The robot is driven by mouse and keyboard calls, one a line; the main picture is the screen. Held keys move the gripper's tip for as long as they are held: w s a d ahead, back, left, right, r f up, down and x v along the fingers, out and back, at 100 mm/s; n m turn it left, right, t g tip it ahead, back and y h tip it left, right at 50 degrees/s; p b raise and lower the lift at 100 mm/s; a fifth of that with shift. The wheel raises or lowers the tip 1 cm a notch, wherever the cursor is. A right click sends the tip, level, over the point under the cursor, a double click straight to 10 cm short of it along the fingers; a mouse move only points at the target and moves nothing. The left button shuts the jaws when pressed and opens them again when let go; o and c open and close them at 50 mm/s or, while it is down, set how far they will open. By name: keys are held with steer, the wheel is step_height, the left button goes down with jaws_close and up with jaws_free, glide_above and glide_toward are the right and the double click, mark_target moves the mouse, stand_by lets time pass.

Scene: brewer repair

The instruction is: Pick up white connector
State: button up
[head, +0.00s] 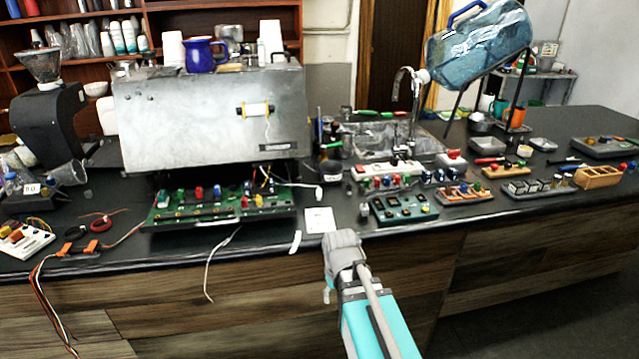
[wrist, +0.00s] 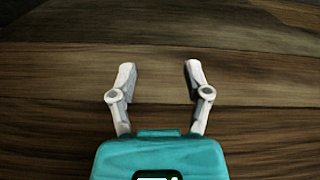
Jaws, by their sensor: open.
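A small white piece (head: 319,192) that looks like a connector is at the end of a pale wire, at the right end of the green circuit board (head: 225,205). Another narrow white piece (head: 295,241) lies at the counter's front edge; I cannot tell which is the white connector. My gripper (wrist: 159,74) is open and empty in the wrist view, facing the brown wood cabinet front. In the head view my arm's end is in front of the counter edge, to the right of and nearer than both white pieces. No connector shows in the wrist view.
A large metal brewer (head: 210,118) stands behind the green board. A white card (head: 320,219) lies near the edge, with a dark teal button panel (head: 403,208) to its right. A loose pale wire (head: 212,262) hangs over the cabinet front (head: 400,265). Small parts crowd the right counter.

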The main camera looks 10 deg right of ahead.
step_height(320, 180, up, 12)
steer(key=w+p, duration=0.1)
steer(key=p, duration=1)
step_height(320, 180, up, 19)
steer(key=n+p, duration=1.6)
steer(key=p, duration=0.3)
glide_above(319, 191)
steer(key=shift+d+r, duration=0.1)
steer(key=shift+d, duration=0.05)
step_height(319, 191, down, 9)
steer(key=b, duration=0.8)
steer(key=shift+r+b, duration=0.2)
steer(key=shift+b, duration=0.1)
steer(key=shift+f, duration=0.15)
steer(key=f+b, duration=0.2)
steer(key=b, duration=0.1)
steer(key=shift+w+f, duration=0.35)
steer(key=shift+f+b, duration=1.1)
steer(key=shift+f, duration=0.05)
